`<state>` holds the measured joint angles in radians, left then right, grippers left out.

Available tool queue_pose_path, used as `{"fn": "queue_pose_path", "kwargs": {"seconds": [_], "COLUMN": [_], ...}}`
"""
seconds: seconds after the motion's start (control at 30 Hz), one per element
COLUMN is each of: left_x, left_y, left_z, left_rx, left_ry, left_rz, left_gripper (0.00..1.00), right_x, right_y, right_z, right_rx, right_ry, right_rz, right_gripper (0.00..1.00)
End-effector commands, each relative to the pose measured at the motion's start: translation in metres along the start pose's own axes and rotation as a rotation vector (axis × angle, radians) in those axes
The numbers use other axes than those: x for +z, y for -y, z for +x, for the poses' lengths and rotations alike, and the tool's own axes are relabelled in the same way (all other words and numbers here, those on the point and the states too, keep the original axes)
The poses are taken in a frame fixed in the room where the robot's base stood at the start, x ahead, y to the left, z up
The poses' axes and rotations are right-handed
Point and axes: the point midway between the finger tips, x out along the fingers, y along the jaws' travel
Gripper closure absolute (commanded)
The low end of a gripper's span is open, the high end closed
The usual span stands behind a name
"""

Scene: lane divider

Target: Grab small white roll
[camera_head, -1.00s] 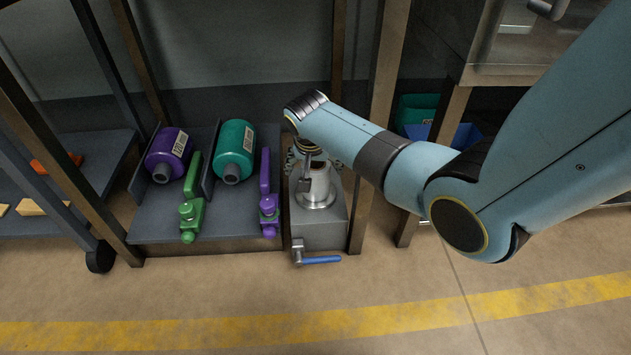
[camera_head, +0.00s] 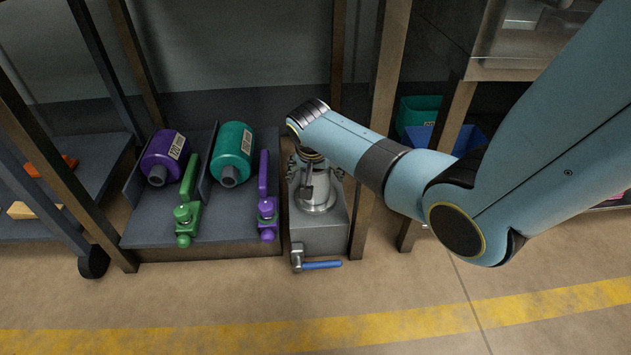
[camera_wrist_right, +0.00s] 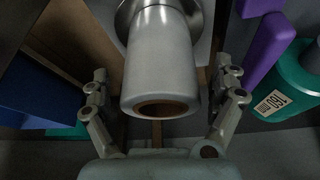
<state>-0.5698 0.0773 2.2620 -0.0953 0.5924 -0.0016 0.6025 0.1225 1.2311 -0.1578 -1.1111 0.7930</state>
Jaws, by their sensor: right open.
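The small white roll (camera_wrist_right: 160,60) is a pale cylinder with a brown core at its open end. In the right wrist view it lies between the two fingers of my right gripper (camera_wrist_right: 164,82), with gaps on both sides. The fingers are open. In the head view the roll (camera_head: 318,188) stands on a round metal base on a grey box, partly hidden by my gripper (camera_head: 315,168) above it. My left gripper is not in view.
The grey box (camera_head: 322,238) has a blue lever (camera_head: 321,265) in front. To its left, a grey shelf holds a purple bottle (camera_head: 163,156), a teal bottle (camera_head: 233,150), and green (camera_head: 187,215) and purple (camera_head: 267,215) valves. A brown post (camera_head: 377,140) stands right.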

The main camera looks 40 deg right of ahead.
Motion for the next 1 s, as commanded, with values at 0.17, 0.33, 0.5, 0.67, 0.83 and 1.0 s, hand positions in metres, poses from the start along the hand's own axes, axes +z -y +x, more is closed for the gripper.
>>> {"fn": "queue_pose_path", "kwargs": {"seconds": [0.17,0.33,0.5,0.67,0.83,1.0], "left_x": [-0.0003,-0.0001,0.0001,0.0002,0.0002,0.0], "left_y": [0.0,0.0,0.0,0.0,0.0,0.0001], "left_z": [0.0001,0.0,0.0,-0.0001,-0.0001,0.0], "left_rx": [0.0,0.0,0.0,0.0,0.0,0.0], "left_ry": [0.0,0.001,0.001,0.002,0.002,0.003], "left_rz": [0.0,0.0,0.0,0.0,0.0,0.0], "left_gripper": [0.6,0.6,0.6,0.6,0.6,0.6], "right_x": [-0.0004,-0.0002,-0.0001,0.0001,-0.0003,-0.0005], "right_y": [0.0001,0.0001,0.0001,0.0001,0.0004,0.0005], "right_z": [-0.0003,-0.0003,-0.0003,-0.0002,-0.0004,-0.001], "right_rx": [0.0,0.0,0.0,0.0,-0.001,-0.001], "right_ry": [0.0,0.0,0.0,0.0,-0.001,-0.001], "right_rz": [0.0,0.0,0.0,0.0,0.0,0.0], "right_gripper": [0.05,0.27,0.5,0.71,0.71,0.71]}}
